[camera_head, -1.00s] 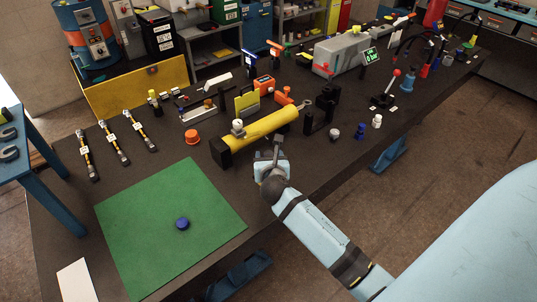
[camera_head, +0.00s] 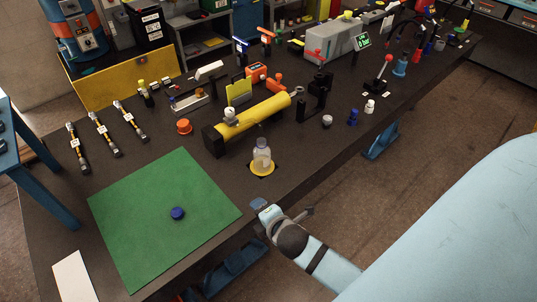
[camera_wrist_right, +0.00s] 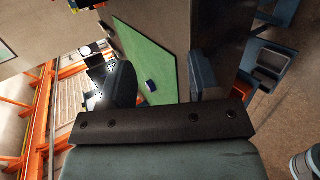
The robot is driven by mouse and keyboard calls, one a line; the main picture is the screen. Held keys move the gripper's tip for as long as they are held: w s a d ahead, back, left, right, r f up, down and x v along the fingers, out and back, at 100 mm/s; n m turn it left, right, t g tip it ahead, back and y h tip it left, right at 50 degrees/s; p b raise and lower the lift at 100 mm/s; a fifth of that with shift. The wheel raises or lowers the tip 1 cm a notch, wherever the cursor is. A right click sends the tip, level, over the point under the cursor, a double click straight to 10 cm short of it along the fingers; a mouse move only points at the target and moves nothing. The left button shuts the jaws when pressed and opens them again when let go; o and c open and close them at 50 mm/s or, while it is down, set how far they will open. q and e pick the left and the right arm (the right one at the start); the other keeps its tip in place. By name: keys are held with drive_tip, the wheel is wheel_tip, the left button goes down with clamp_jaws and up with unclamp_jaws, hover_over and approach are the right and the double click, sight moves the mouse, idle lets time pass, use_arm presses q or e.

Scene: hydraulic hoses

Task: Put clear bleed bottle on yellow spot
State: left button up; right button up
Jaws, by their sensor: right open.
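The clear bleed bottle (camera_head: 262,155) stands upright on the yellow spot (camera_head: 262,169), in front of the yellow cylinder in the head view. The yellow rim shows around its base. My right gripper (camera_head: 283,211) is open and empty at the table's front edge, apart from the bottle and nearer to me. In the right wrist view its two dark fingers (camera_wrist_right: 160,85) are spread with nothing between them. The bottle does not show in the wrist view. My left gripper is not in view.
A green mat (camera_head: 165,235) with a blue cap (camera_head: 178,214) on it lies left of the bottle. A yellow cylinder (camera_head: 255,118) lies behind it, and an orange cap (camera_head: 184,126) sits farther left. The dark table is bare right of the bottle.

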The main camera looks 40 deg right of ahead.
drive_tip(key=s+a+f+m+y, duration=0.4)
drive_tip(key=s+m, duration=0.5)
drive_tip(key=m, duration=0.6)
drive_tip(key=shift+s+a+f+g, duration=0.3)
drive_tip(key=shift+s+a+f, duration=0.1)
drive_tip(key=shift+a+f, duration=0.25)
use_arm(q)
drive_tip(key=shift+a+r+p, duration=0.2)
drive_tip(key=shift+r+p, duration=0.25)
drive_tip(key=shift+p, duration=0.05)
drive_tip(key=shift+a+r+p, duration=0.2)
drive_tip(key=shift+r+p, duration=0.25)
drive_tip(key=shift+p, duration=0.05)
use_arm(e)
drive_tip(key=shift+d+r, duration=0.25)
drive_tip(key=shift+r, duration=0.6)
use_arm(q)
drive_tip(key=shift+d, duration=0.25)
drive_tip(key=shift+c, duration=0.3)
use_arm(e)
drive_tip(key=shift+c, duration=0.5)
